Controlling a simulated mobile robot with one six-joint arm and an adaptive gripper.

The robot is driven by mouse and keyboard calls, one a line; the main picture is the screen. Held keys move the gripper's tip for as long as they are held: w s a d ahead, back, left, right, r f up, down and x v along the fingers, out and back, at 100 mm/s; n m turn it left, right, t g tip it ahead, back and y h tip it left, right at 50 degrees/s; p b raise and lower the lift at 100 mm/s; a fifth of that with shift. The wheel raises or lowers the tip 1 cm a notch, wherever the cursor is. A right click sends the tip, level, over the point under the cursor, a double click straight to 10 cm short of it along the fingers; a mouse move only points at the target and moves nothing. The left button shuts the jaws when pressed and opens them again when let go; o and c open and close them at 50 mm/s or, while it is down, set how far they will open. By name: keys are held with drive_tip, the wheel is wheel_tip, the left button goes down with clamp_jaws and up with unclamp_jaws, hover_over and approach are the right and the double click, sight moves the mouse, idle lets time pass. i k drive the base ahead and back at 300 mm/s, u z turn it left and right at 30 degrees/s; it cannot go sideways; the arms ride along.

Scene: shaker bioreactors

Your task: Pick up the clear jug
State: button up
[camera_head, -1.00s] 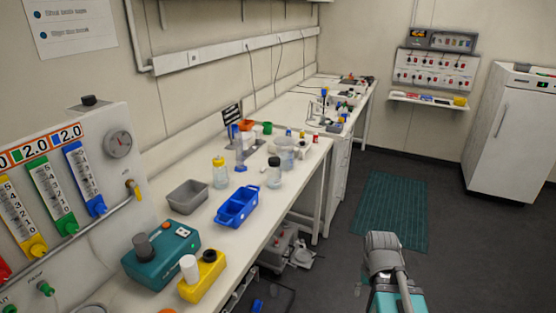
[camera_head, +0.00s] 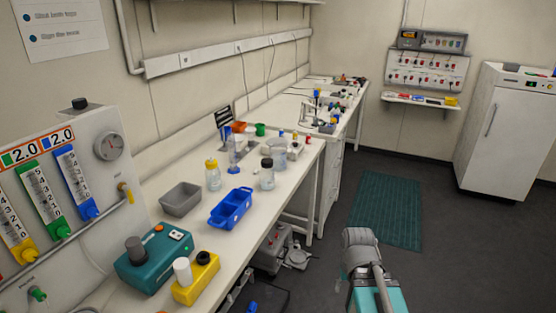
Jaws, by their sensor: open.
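Part of my arm, grey and teal, shows at the bottom right over the floor, well apart from the jug. My gripper's fingers are not in view.
A yellow-capped bottle (camera_head: 213,175), grey bin (camera_head: 181,199) and blue tray (camera_head: 230,208) stand on the bench (camera_head: 216,248). A teal device (camera_head: 153,259) and yellow box (camera_head: 197,280) are nearer. The floor around the green mat (camera_head: 385,211) is clear.

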sight(277, 151)
drive_tip(key=u, duration=0.05)
drive_tip(key=i, duration=0.95)
drive_tip(key=z, duration=0.05)
